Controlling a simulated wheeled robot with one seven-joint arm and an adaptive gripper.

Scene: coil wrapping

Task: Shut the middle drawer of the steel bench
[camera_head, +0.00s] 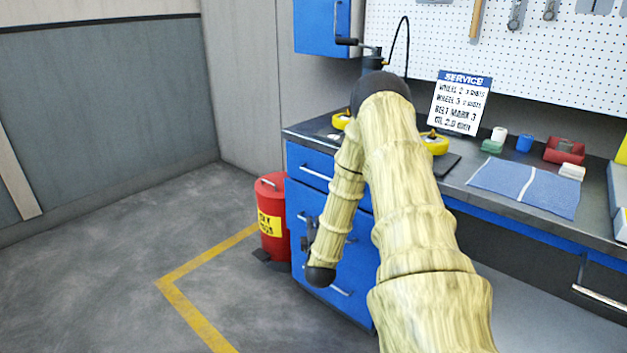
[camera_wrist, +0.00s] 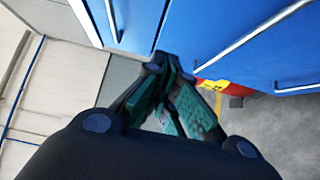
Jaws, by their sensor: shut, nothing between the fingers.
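The steel bench has a dark worktop (camera_head: 460,172) and a blue drawer stack below its left end. The top drawer (camera_head: 300,158) shows a silver handle and looks flush. The middle drawer (camera_head: 300,200) is mostly hidden behind my arm; I cannot tell how far out it stands. The bottom drawer (camera_head: 345,305) shows its handle. My gripper (camera_head: 308,222) is low in front of the stack, by the middle drawer. In the wrist view my gripper (camera_wrist: 162,68) is shut and empty, with its tips close to the blue fronts. I cannot tell whether they touch.
A red bin (camera_head: 270,220) with a yellow label stands left of the drawers. The worktop holds a blue mat (camera_head: 525,188), a red tray (camera_head: 564,150) and a service sign (camera_head: 460,102). The floor (camera_head: 120,250) at the left is clear, with a yellow line.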

